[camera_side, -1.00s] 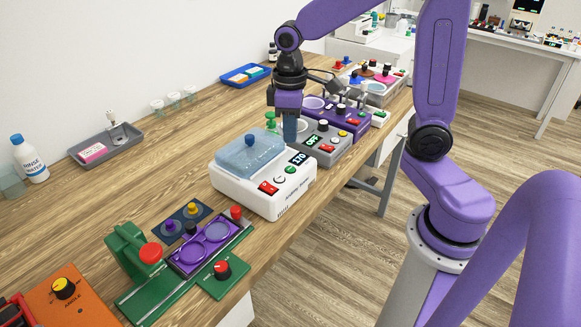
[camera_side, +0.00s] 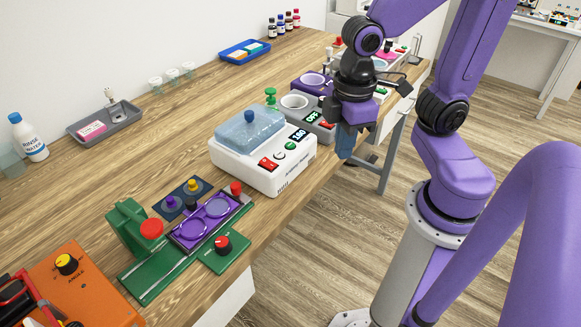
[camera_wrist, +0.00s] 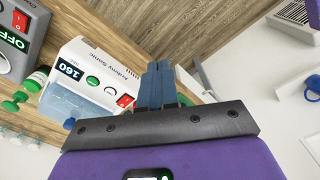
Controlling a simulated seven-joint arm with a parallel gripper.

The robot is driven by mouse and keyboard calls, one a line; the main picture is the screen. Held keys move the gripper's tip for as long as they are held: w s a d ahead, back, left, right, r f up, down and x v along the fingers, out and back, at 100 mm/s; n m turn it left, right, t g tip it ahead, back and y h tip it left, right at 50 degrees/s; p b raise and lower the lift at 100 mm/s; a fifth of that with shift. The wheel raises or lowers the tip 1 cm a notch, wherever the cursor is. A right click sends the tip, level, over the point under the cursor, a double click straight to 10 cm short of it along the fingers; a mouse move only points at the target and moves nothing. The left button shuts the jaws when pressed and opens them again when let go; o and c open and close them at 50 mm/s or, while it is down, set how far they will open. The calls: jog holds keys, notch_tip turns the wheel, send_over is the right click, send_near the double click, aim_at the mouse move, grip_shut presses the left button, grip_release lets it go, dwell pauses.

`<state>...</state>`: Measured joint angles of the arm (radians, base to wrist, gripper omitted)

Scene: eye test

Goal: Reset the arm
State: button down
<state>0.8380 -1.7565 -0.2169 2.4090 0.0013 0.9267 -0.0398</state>
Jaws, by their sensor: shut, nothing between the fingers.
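My gripper (camera_side: 345,145) is in the side view, beyond and to the right of the white sonic bath device (camera_side: 264,158), by the front edge of the table. Its blue fingers point down, are together and hold nothing. In the wrist view my gripper (camera_wrist: 158,70) also shows its two blue fingers side by side, with nothing between them. The white device (camera_wrist: 97,80) is to their left there, and its display reads 160. The fingers look apart from it.
A grey device (camera_side: 308,118) with an OFF display stands behind the white one. A green press stand (camera_side: 135,235) and an orange device (camera_side: 85,290) are at the front left. A grey tray (camera_side: 105,128) and a blue tray (camera_side: 245,52) lie along the wall. Bare wood (camera_side: 170,140) lies between.

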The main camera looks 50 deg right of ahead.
jog(key=shift+n, duration=0.8)
jog(key=s, duration=0.5)
jog(key=shift+d+f, duration=0.3)
jog(key=shift+d, duration=0.1)
jog(key=shift+w, duration=0.1)
dwell(6.2)
